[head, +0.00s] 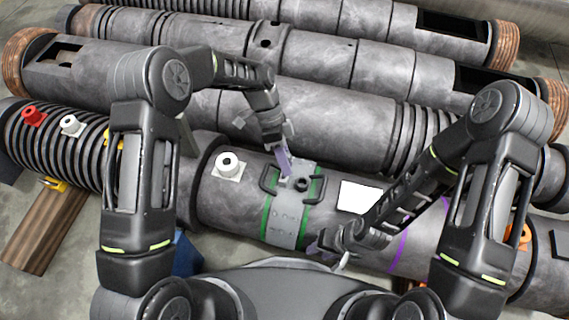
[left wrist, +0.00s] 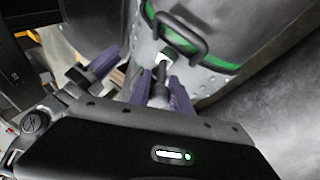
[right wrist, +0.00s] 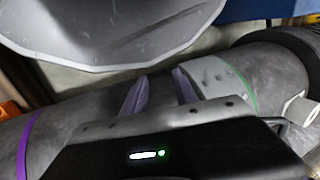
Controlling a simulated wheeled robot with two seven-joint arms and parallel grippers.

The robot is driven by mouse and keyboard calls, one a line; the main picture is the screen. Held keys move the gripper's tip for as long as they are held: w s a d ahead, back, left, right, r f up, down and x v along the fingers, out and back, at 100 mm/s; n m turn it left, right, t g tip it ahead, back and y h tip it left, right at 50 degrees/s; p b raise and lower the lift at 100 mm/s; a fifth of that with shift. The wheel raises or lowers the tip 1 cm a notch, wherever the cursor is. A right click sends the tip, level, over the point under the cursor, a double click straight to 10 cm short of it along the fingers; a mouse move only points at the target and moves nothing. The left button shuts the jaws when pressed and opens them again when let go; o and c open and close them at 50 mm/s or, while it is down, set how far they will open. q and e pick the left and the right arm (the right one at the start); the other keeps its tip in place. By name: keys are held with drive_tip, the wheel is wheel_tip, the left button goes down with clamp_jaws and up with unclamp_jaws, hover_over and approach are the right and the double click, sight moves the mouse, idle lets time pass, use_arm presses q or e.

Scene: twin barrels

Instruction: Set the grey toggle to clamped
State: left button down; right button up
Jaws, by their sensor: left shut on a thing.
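The grey toggle lever (left wrist: 161,74) stands up from a grey metal band with green edges (head: 286,228) on the front barrel. My left gripper (head: 286,170) has its purple fingers closed around the lever; the grip also shows in the left wrist view (left wrist: 160,92). The fingers hide much of the lever in the head view, and its exact setting cannot be told. My right gripper (head: 322,243) is by the band's lower edge. Its fingers stand apart with nothing between them in the right wrist view (right wrist: 160,92).
Black handles (head: 268,180) stand on the band close to the left gripper. A white box with a round knob (head: 228,165) and a white panel (head: 359,196) are on the same barrel. Purple rings (head: 400,240) circle it farther right. More barrels (head: 300,120) lie behind.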

use_arm(q)
drive_tip(key=shift+w+d+f+g+b, duration=0.1)
drive_tip(key=shift+w+f+g+b, duration=0.2)
drive_tip(key=shift+w+g+b, duration=0.35)
drive_tip(key=shift+s, duration=0.2)
drive_tip(key=c, duration=1.2)
unclamp_jaws()
drive_tip(key=shift+r, duration=0.15)
wheel_tip(320, 180, up, 9)
drive_tip(key=p, duration=0.4)
drive_tip(key=shift+r+p, duration=0.45)
drive_tip(key=shift+p, duration=0.2)
drive_tip(key=shift+c, duration=0.4)
